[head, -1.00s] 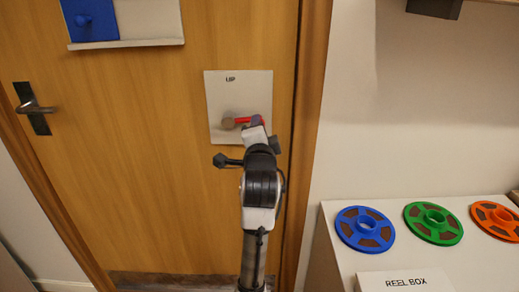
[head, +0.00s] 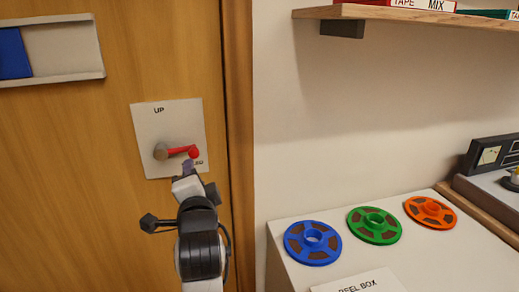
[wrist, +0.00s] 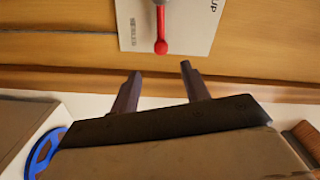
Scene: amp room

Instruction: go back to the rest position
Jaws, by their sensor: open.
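A red lever (head: 182,151) on a grey pivot is mounted on a pale plate (head: 150,122) marked UP, fixed to the wooden door. The lever points right, about level. My gripper (head: 188,166) is just below the lever's red end in the head view, and my wrist partly hides the space below the plate. In the wrist view my gripper (wrist: 161,72) is open with nothing between its fingers. The lever's red knob (wrist: 161,46) lies just beyond the fingertips, apart from them in the picture.
Blue (head: 313,243), green (head: 374,225) and orange (head: 430,211) reels lie on a white cabinet at right, by a REEL BOX label (head: 362,284). A shelf (head: 400,15) juts from the wall above. A device with a dial (head: 490,157) stands far right.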

